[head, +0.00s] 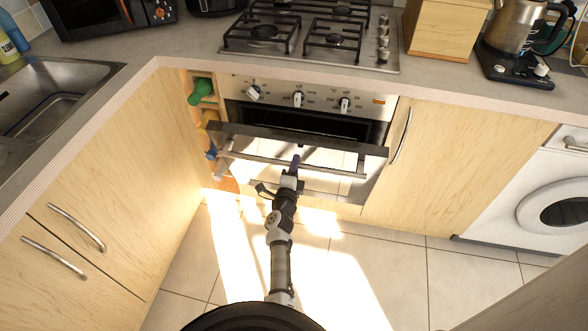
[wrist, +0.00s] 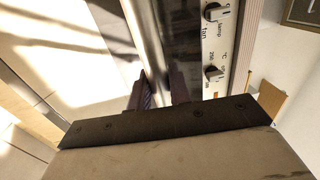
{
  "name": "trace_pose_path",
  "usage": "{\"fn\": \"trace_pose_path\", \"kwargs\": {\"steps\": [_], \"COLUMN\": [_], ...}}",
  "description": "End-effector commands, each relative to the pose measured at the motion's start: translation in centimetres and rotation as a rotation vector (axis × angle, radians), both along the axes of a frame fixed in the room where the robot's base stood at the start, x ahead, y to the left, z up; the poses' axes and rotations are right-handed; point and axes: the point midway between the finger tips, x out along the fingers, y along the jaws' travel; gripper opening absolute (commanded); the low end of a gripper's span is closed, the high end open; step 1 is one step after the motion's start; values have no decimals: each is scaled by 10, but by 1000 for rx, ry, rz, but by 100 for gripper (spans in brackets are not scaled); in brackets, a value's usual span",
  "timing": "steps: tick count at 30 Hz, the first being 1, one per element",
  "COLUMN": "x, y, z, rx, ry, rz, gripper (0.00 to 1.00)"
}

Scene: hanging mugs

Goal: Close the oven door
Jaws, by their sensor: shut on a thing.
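The oven door (head: 340,147) is partly open in the head view, tilted outward at the top with a dark gap to the oven behind it. Its silver handle (head: 245,158) runs across the front of the door. My gripper (head: 295,163) is at the middle of the handle, shut on it. In the wrist view, the handle (wrist: 146,38) runs down between the two fingers of my gripper (wrist: 160,88). The exact contact on the handle is partly hidden by the dark gripper body.
The oven control panel (head: 320,101) with its knobs is above the door, under the gas hob (head: 312,40). A shelf with bottles (head: 201,91) is left of the oven. Wooden cabinets flank it, and a washing machine (head: 540,200) stands at the right. The tiled floor in front is clear.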

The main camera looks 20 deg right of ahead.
Motion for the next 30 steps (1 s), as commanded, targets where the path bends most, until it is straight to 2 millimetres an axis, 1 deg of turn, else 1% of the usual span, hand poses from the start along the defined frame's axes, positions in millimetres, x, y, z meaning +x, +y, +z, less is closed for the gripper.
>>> {"fn": "trace_pose_path", "kwargs": {"steps": [1, 3, 9, 12, 16, 21, 22, 24, 26, 30], "x": [10, 24, 60, 75, 88, 87, 87, 87, 86, 87], "y": [-6, -15, -39, -50, -59, -58, -58, -58, -58, -58], "z": [7, 13, 23, 26, 30, 31, 31, 31, 31, 32], "rx": [-1, -1, -1, -1, -1, 0, 0, 0, 0, -1], "ry": [-4, -5, -4, -4, -2, 1, 1, 1, 1, 1], "rz": [0, 0, 0, -1, 0, 0, 0, 0, 0, 0], "gripper": [0, 0, 0, 0, 0, 0, 24, 33, 39, 39]}}
